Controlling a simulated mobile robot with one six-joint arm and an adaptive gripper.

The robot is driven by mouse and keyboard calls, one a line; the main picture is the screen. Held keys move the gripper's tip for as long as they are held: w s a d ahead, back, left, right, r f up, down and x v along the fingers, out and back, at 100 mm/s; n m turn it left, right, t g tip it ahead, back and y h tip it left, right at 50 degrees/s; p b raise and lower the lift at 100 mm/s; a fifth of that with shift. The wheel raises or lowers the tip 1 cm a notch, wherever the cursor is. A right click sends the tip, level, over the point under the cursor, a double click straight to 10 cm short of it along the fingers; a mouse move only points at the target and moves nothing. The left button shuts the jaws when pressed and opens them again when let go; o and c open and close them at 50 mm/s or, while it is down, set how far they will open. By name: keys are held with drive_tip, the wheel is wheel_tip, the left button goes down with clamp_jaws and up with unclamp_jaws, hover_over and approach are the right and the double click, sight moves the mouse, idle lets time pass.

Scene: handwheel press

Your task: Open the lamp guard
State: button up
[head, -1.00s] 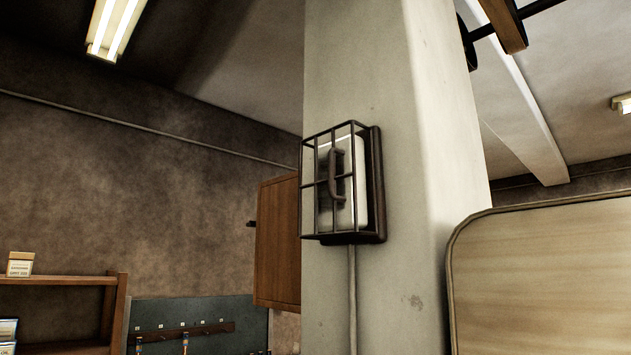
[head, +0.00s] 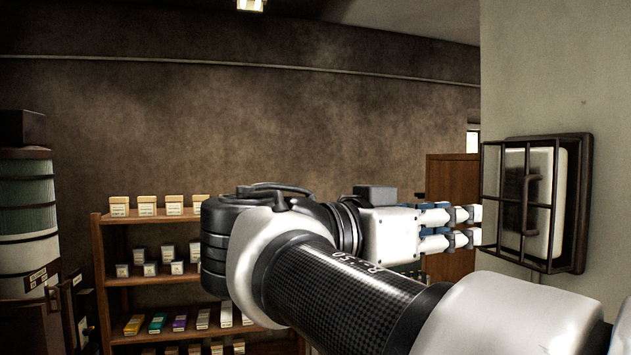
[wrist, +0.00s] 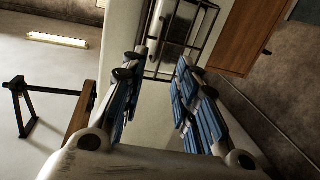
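The lamp guard (head: 517,203) is a dark wire cage with a curved handle (head: 524,201), over a white lamp (head: 545,190) on a dark backplate fixed to the pale pillar. It looks shut over the lamp. My gripper (head: 478,227) is to the left of the guard in the head view, its fingers pointing right, toward it. In the wrist view my gripper (wrist: 163,75) has its two blue-padded fingers spread apart with nothing between them. The guard's bars (wrist: 172,45) show beyond the fingertips there. Whether a fingertip touches the cage cannot be told.
The pillar (head: 600,60) stands behind and right of the guard. A wooden cabinet (head: 452,170) is behind my gripper. A shelf with several small boxes (head: 125,290) stands at the left, beside a green and white machine (head: 28,220).

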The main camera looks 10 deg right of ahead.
drive_tip(key=r, duration=0.2)
drive_tip(key=p, duration=0.5)
approach(522, 200)
drive_tip(key=shift+m, duration=0.3)
drive_tip(key=x, duration=0.8)
drive_tip(key=shift+d, duration=0.4)
drive_tip(key=shift+c, duration=0.4)
clamp_jaws()
